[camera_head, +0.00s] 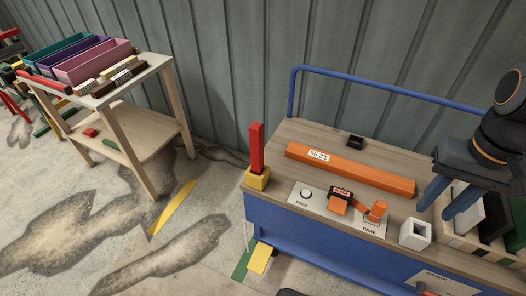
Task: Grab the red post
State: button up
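The red post (257,148) stands upright in a yellow block (258,179) at the left corner of the wooden-topped blue cart (270,215). My gripper (435,212) is at the right of the view, over the right part of the cart. Its two blue fingers point down and are spread apart, with nothing seen between them. It is well to the right of the post and apart from it.
A long orange bar (350,168) lies between post and gripper. A panel with an orange lever (376,211), a white square tube (415,233) and a black block (355,142) are also there. A blue rail (390,87) runs behind. A wooden table (140,135) with bins stands left.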

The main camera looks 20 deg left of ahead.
aim_at(255, 130)
jog(key=z, duration=0.1)
jog(key=k, duration=0.25)
jog(key=u, duration=0.25)
jog(key=i, duration=0.25)
jog(key=z, duration=0.95)
jog(key=k, duration=1.15)
jog(key=u, duration=1.45)
jog(key=i, duration=0.6)
jog(key=u, duration=0.05)
